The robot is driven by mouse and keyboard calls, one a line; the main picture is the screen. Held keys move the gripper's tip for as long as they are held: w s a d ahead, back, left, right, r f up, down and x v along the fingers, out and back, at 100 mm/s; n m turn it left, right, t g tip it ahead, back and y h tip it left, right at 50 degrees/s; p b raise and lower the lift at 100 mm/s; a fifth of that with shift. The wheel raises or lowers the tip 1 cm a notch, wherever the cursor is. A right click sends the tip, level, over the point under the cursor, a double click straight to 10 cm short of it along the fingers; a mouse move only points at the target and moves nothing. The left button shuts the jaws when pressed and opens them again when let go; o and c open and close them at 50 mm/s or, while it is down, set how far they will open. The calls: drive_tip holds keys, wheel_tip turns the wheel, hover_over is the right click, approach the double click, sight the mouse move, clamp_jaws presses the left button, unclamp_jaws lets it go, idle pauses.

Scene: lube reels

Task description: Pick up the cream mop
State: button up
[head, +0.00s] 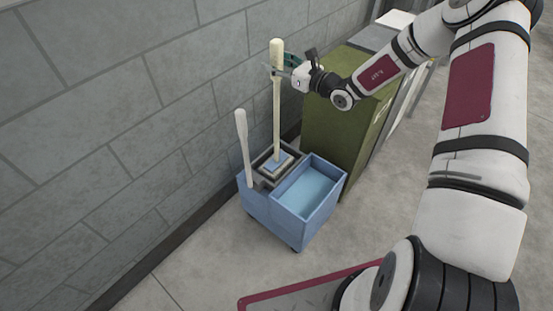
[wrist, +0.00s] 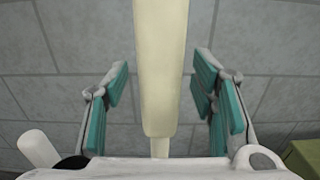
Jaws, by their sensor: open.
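The cream mop (head: 277,100) stands upright in the wringer part of a blue mop bucket (head: 297,216) near the wall. Its thick cream grip is at the top, and its lower end is hidden in the wringer. My gripper (head: 279,68) is at the mop's upper handle, just below or at the thick grip. In the wrist view the cream handle (wrist: 161,70) runs upright between the open teal-padded fingers of my gripper (wrist: 157,100). Gaps show on both sides of the handle there, so the fingers look apart from it.
A white lever handle (head: 242,140) rises from the bucket's left side and also shows low left in the wrist view (wrist: 38,150). A green cabinet (head: 340,115) stands right behind the bucket. A grey block wall (head: 120,110) is close behind. Floor (head: 190,265) in front is clear.

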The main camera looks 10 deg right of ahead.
clamp_jaws()
drive_tip(key=shift+w+a+r, duration=0.1)
